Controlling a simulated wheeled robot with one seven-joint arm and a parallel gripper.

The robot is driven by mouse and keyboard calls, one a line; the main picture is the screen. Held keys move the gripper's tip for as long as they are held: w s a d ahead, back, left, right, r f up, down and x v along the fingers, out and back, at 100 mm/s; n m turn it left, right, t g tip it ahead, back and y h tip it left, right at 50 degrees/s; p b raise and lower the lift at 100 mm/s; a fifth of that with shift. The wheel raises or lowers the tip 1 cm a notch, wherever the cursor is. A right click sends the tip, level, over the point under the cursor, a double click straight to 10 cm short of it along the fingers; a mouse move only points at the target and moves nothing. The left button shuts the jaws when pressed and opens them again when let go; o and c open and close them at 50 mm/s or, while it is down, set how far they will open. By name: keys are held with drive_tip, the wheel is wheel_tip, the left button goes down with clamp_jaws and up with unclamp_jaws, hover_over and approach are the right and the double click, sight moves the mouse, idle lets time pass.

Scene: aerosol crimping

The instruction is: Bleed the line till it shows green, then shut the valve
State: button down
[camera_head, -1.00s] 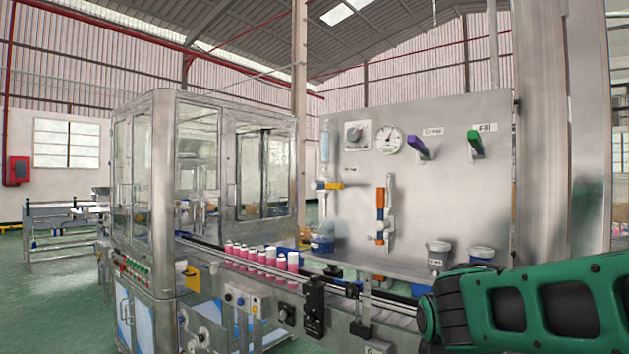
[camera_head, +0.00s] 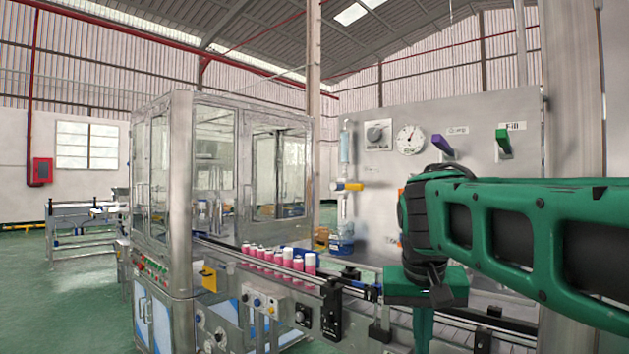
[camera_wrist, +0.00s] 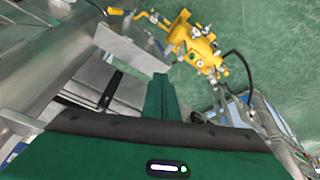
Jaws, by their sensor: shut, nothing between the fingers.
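A clear vertical tube (camera_head: 345,148) is mounted on the left of the grey panel (camera_head: 375,220). A valve with a yellow handle (camera_head: 349,186) sits below it, the handle lying level. A blue container (camera_head: 342,244) is under that valve. A round white dial gauge (camera_head: 409,139) is on the panel; its reading is too small to tell. I cannot make out a green indication on the tube. My gripper (camera_head: 423,335) hangs below my green arm, fingers down, in front of the panel's lower part; its closed fingers also show in the wrist view (camera_wrist: 161,90).
A purple lever (camera_head: 442,145) and a green lever labelled Fill (camera_head: 503,137) stick out of the panel. Pink cans (camera_head: 280,259) stand on the conveyor beside the glazed machine cabinet (camera_head: 180,200). Yellow equipment (camera_wrist: 193,45) shows in the wrist view. My arm hides the panel's lower right.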

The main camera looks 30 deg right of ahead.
drive_tip(key=w+a+r+m+t+h, duration=0.1)
drive_tip(key=w+a+r, duration=0.1)
drive_tip(key=w+r, duration=0.5)
drive_tip(key=w+a+r+m+t+h, duration=0.1)
drive_tip(key=w+a+r+t+h, duration=0.15)
drive_tip(key=r, duration=0.85)
drive_tip(key=w+a+r+m+h, duration=0.1)
drive_tip(key=w+a+r, duration=0.1)
drive_tip(key=w+r, duration=0.55)
wheel_tip(320, 180, up, 8)
drive_tip(key=m+h, duration=0.2)
drive_tip(key=h, duration=0.5)
hover_over(348, 186)
drive_tip(key=s+a, duration=0.2)
drive_tip(key=shift+g+y, duration=0.25)
drive_tip(key=shift+g, duration=0.1)
drive_tip(key=shift+w+d+f, duration=0.1)
drive_tip(key=shift+f, duration=2.05)
drive_tip(key=shift+d+f+m, duration=0.1)
drive_tip(key=shift+d+m, duration=0.1)
drive_tip(key=shift+m, duration=0.2)
